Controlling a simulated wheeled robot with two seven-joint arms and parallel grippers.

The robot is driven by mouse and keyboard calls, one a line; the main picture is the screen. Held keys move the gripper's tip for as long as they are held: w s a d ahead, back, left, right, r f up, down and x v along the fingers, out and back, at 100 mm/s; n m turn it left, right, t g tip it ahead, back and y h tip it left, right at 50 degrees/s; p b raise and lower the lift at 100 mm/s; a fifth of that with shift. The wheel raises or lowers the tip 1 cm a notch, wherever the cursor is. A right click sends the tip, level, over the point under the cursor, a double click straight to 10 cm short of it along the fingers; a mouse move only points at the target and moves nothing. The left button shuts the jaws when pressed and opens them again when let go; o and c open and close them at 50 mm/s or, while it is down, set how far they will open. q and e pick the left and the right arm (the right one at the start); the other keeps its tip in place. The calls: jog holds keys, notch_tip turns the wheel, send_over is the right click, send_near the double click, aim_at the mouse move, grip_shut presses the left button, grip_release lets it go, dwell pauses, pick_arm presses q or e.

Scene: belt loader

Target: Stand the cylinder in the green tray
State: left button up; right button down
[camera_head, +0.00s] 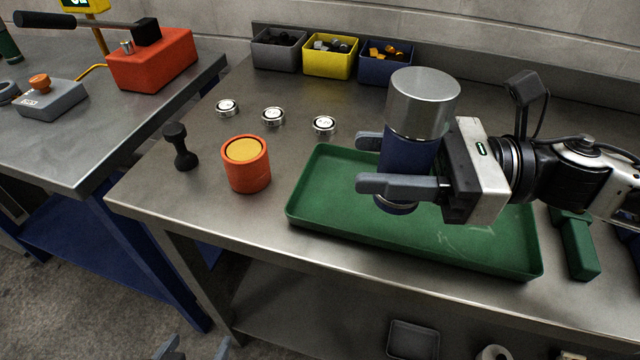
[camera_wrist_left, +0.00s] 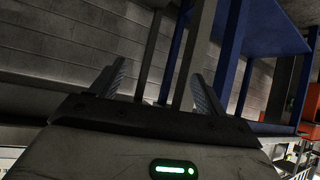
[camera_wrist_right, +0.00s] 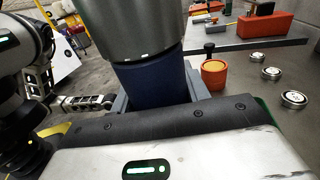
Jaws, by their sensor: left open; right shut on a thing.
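The cylinder (camera_head: 423,103) has a wide silver top and a dark blue lower body. It is upright between the fingers of my right gripper (camera_head: 384,162), which is shut on its blue part. It is over the green tray (camera_head: 330,225); whether its base touches the tray floor I cannot tell. The right wrist view shows the cylinder (camera_wrist_right: 150,85) close up between the fingers. My left gripper (camera_head: 192,350) is low at the bottom edge of the head view, away from the tray. The left wrist view shows its fingers (camera_wrist_left: 152,88) apart and empty.
An orange cup-like part with a yellow top (camera_head: 247,165) and a black knobbed piece (camera_head: 180,147) stand left of the tray. Three silver discs (camera_head: 273,117) lie behind. Grey, yellow (camera_head: 331,57) and blue bins line the back. A green block (camera_head: 575,245) lies right of the tray.

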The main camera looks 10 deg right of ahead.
jog(key=w+a+f, duration=0.1)
jog(key=w+f, duration=0.1)
jog(key=w, duration=0.1)
jog(key=w+a+f+p, duration=0.1)
jog(key=w+f, duration=0.1)
jog(key=w, duration=0.1)
jog(key=w+a+f+p, duration=0.1)
jog(key=w+a+f, duration=0.1)
jog(key=w+f, duration=0.1)
jog(key=shift+a+f, duration=0.1)
jog(key=shift+w+a+f+p, duration=0.15)
jog(key=shift+w+f+p, duration=0.15)
jog(key=shift+f, duration=0.15)
notch_tip(320, 180, down, 2)
jog(key=shift+f+p, duration=0.2)
jog(key=shift+p, duration=0.1)
jog(key=shift+f, duration=0.4)
jog(key=c, duration=0.7)
grip_release()
jog(key=shift+f, duration=0.1)
pick_arm(q)
jog(key=shift+s+a+r, duration=0.1)
jog(key=shift+a+r, duration=0.15)
jog(key=shift+r, duration=0.3)
